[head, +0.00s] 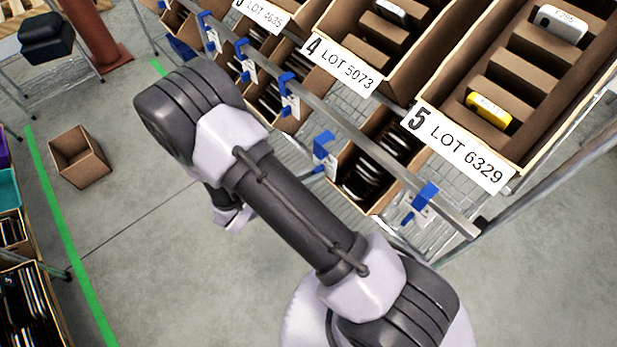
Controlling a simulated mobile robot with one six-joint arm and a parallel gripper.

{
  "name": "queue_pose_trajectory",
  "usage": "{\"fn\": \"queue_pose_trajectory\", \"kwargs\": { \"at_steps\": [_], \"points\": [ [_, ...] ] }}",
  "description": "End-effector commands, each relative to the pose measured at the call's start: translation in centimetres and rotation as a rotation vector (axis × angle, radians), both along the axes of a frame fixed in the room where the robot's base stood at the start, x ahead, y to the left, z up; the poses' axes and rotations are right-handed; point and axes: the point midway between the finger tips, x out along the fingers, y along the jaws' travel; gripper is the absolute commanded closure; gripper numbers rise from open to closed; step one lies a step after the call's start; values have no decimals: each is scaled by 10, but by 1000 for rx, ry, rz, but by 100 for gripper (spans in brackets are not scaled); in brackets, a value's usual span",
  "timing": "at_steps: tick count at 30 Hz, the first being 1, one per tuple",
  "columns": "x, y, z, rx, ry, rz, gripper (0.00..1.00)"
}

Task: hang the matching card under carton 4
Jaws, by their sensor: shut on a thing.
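Carton 4 (420,62) is a tilted brown carton at the top middle of the head view, with a front label (343,67) reading "4 LOT 5073". A metal rail (365,133) runs diagonally below the carton fronts. My gripper (314,172), mostly hidden behind my arm, is shut on a small white card with a blue clip (323,143). The held card is just off the rail on its lower-left side, below carton 4's label. Its print is too small to read. Whether the clip touches the rail is unclear.
Other blue-clipped cards hang on the rail, one (289,88) to the upper left, another (424,196) near carton 5 (458,150). Lower bins (372,160) hold dark items behind the rail. An empty brown box (80,157) stands on open floor at left.

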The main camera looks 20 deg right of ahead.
Motion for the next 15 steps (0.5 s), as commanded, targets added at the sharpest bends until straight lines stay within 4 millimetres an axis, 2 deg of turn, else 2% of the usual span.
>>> {"fn": "queue_pose_trajectory", "kwargs": {
  "at_steps": [15],
  "points": [
    [10, -31, 0, 0, -1, -1, 100]
  ]
}}
